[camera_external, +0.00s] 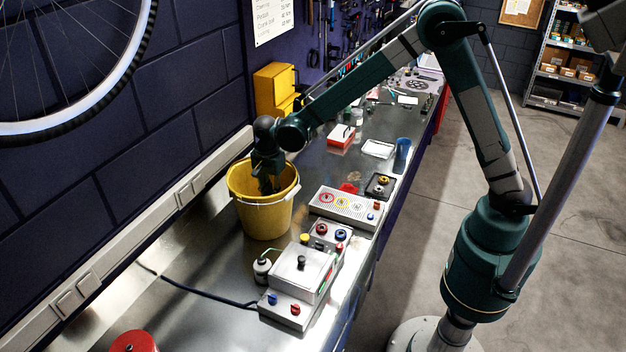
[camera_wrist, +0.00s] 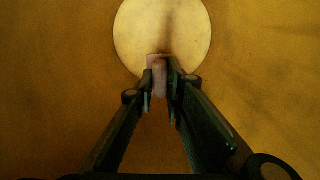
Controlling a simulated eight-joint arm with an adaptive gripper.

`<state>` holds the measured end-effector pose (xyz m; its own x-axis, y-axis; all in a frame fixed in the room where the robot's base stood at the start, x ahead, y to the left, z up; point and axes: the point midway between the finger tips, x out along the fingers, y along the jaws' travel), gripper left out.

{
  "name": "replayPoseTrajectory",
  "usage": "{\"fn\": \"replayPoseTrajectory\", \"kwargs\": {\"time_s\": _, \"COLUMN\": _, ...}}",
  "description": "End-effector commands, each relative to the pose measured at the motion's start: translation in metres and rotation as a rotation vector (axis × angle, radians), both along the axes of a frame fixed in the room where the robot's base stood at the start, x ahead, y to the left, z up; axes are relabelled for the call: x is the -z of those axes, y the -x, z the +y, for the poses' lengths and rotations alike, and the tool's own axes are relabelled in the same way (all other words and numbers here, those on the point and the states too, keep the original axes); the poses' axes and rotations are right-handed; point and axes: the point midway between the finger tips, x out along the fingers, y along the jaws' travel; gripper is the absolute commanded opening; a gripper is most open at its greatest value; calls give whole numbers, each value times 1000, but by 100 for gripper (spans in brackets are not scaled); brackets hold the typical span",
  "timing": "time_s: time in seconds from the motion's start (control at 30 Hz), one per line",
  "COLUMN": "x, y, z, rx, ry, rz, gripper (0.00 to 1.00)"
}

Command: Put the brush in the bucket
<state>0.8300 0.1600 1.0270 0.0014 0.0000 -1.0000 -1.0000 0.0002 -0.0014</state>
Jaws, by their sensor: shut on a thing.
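The yellow bucket (camera_external: 263,217) stands on the metal bench near the wall. My gripper (camera_external: 268,188) reaches down through its open top, with the fingertips hidden by the rim in the external view. In the wrist view, the bucket's inner wall (camera_wrist: 50,70) fills the picture, with its pale round bottom (camera_wrist: 135,35) beyond. My gripper (camera_wrist: 160,82) is shut on a small pinkish-brown piece, which looks like part of the brush (camera_wrist: 158,76). The rest of the brush is hidden, and I cannot tell whether it touches the bottom.
A white control box (camera_external: 300,270) and a small bottle (camera_external: 262,268) stand in front of the bucket. A panel with coloured knobs (camera_external: 345,207) is to its right. A yellow case (camera_external: 275,90) stands behind, by the wall. A blue cup (camera_external: 402,155) is farther right.

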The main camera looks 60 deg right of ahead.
Motion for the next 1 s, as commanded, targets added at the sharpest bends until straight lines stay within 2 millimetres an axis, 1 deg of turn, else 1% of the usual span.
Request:
{"fn": "replayPoseTrajectory", "kwargs": {"time_s": 0.1, "x": 6, "y": 0, "z": 0, "rx": 0, "ry": 0, "rz": 0, "gripper": 0}}
{"fn": "replayPoseTrajectory", "kwargs": {"time_s": 0.5, "x": 9, "y": 0, "z": 0, "rx": 0, "ry": 0, "rz": 0, "gripper": 0}}
{"fn": "replayPoseTrajectory", "kwargs": {"time_s": 0.57, "x": 13, "y": 0, "z": 0, "rx": 0, "ry": 0, "rz": 0, "gripper": 0}}
{"fn": "replayPoseTrajectory", "kwargs": {"time_s": 0.83, "x": 38, "y": 0, "z": 0, "rx": 0, "ry": 0, "rz": 0, "gripper": 0}}
{"fn": "replayPoseTrajectory", "kwargs": {"time_s": 1.0, "x": 45, "y": 0, "z": 0, "rx": 0, "ry": 0, "rz": 0, "gripper": 0}}
